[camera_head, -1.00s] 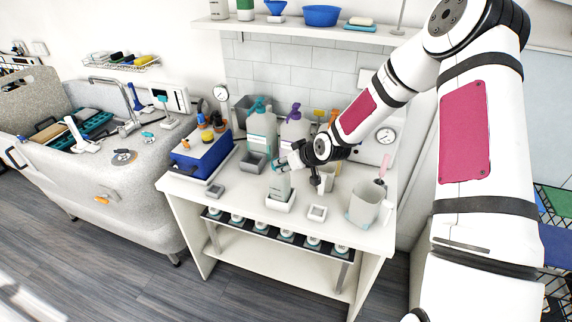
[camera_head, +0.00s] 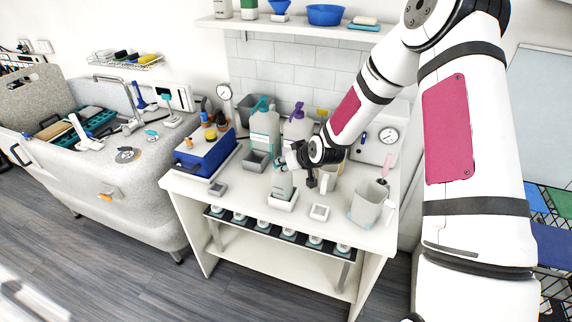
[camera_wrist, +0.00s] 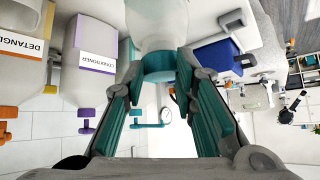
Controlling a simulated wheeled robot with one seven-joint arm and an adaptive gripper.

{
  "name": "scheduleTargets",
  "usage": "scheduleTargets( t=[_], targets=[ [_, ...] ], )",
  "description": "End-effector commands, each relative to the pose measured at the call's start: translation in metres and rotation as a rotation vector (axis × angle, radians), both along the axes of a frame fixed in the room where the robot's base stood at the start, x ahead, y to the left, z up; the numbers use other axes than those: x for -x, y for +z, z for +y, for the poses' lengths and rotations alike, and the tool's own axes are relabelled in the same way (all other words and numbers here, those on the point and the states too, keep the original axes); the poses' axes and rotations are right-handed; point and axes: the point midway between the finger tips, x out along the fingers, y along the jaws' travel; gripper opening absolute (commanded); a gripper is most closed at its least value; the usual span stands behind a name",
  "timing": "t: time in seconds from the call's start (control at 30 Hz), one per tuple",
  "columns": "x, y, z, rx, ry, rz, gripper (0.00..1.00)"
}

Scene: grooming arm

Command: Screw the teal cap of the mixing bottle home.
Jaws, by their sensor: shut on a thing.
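The mixing bottle (camera_head: 283,186) stands upright in a white square holder (camera_head: 284,203) at the front of the white counter. Its pale body (camera_wrist: 160,22) fills the top middle of the wrist view. The teal cap (camera_wrist: 159,68) is on the bottle's neck, between my teal-padded fingers. My gripper (camera_wrist: 162,62) is shut on the cap from both sides. In the head view my gripper (camera_head: 286,162) comes in from the right and mostly hides the cap. Whether the cap sits fully down on the neck cannot be told.
Pump bottles (camera_head: 264,126) stand close behind, one labelled conditioner (camera_wrist: 90,62). A blue box (camera_head: 204,153) and a grey tray (camera_head: 255,161) are to the left. A small white square dish (camera_head: 320,212) and a grey pitcher (camera_head: 368,204) stand to the right.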

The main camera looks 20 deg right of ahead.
Motion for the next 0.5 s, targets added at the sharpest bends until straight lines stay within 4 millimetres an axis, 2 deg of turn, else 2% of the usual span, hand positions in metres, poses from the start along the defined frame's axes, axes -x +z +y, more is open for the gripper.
scheduleTargets(
  t=[0.03,0.5],
  targets=[
    [0.0037,-0.0047,0.0072,0.0,-0.02,0.013,0.0],
    [0.006,-0.0058,0.011,0.0,-0.271,0.014,0.0]
  ],
)
